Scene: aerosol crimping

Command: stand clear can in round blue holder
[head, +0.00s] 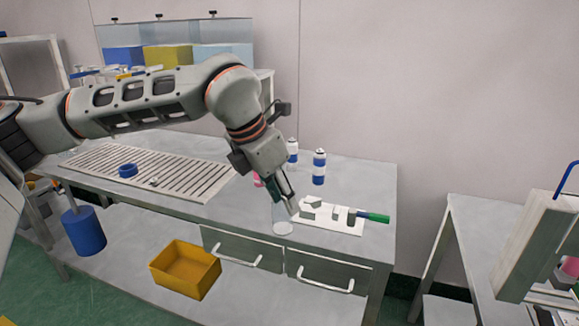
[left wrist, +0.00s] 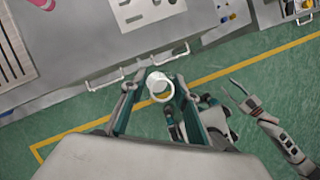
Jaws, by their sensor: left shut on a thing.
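The clear can (head: 282,224) is see-through and hangs below my left gripper (head: 287,205), near the table's front edge in the head view. My left gripper is shut on it. In the left wrist view the can's pale round rim (left wrist: 159,86) shows between the fingertips. The can looks about upright. The round blue holder (head: 128,170) is a small ring on the slatted rack, to the left and well apart from the gripper. My right gripper (left wrist: 240,97) shows only in the left wrist view, with its fingers spread and nothing between them.
The slatted rack (head: 178,181) covers the table's left part. Two blue-and-white cans (head: 319,168) stand behind the gripper. A white board (head: 335,225) with a green-handled tool (head: 374,217) lies to its right. A yellow bin (head: 186,280) sits below. Table between rack and gripper looks mostly clear.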

